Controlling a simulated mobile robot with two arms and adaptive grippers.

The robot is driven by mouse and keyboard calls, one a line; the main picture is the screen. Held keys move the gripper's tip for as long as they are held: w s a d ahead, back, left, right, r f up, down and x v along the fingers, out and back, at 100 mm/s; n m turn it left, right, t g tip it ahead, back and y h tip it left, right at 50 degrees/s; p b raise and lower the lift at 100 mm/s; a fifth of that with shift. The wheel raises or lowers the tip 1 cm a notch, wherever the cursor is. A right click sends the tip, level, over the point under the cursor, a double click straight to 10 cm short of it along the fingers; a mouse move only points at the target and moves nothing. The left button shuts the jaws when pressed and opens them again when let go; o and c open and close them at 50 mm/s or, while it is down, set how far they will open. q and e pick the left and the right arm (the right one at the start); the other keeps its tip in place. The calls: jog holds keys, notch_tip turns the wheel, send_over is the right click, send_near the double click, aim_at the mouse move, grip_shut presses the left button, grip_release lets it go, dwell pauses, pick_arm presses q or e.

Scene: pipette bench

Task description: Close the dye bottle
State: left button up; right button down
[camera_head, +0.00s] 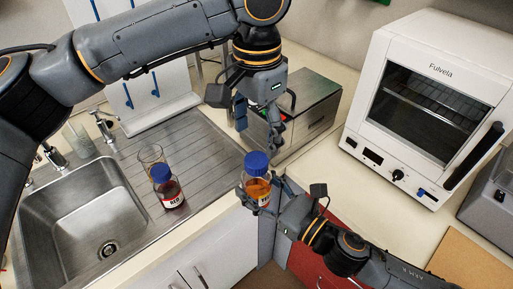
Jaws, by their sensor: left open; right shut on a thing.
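A glass bottle (257,190) of orange liquid with a white label stands upright in my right gripper (263,202), which is shut around its body near the counter's front edge. A blue cap (256,162) sits on top of this bottle; I cannot tell how tightly. My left gripper (259,134) is open and empty, pointing down above and behind the cap, apart from it. A second bottle (172,194) of dark red liquid, labelled RED, has its own blue cap (160,173) and stands on the sink's drainboard.
An empty glass beaker (151,156) stands behind the RED bottle. The sink basin (75,215) is at left. A metal box-shaped device (312,108) stands behind my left gripper. A white oven (420,100) is at right. The counter between oven and held bottle is clear.

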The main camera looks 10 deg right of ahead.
pick_arm(q)
notch_tip(320, 180, up, 5)
jog(key=shift+r, duration=0.2)
dwell(0.6)
